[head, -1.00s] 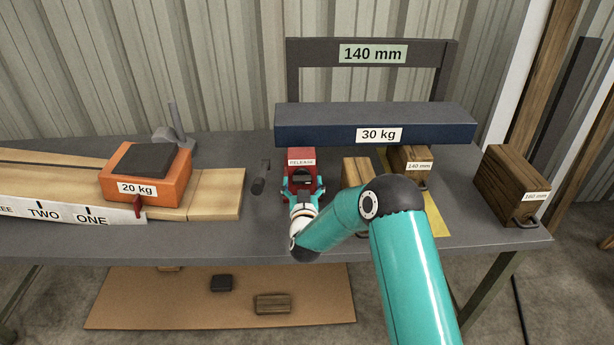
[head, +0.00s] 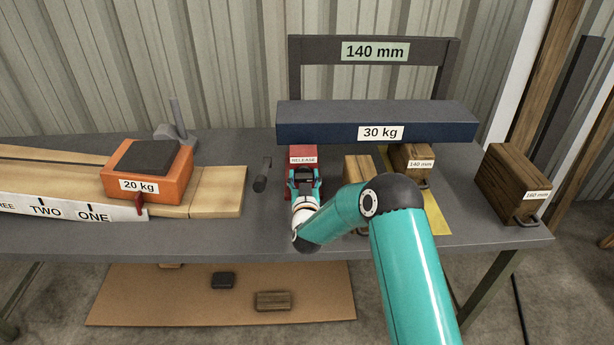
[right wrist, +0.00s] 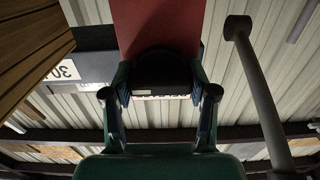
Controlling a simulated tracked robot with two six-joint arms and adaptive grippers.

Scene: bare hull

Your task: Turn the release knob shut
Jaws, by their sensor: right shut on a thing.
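The red release block (head: 303,151), labelled RELEASE, stands on the grey bench to the left of the wooden blocks. Its front is partly hidden by my right gripper (head: 304,178). In the right wrist view the red body (right wrist: 157,22) is above a dark round knob (right wrist: 158,68). My right gripper (right wrist: 160,97) has one finger on each side of this knob and is shut on it. How far the knob is turned cannot be told. My left gripper is not in view.
A dark lever (head: 262,174) stands left of the release block. A 30 kg beam (head: 340,131) lies behind and above, over the 140 mm wooden block (head: 408,158). A 160 mm block (head: 508,180) is at right. An orange 20 kg weight (head: 165,184) sits on the plank at left.

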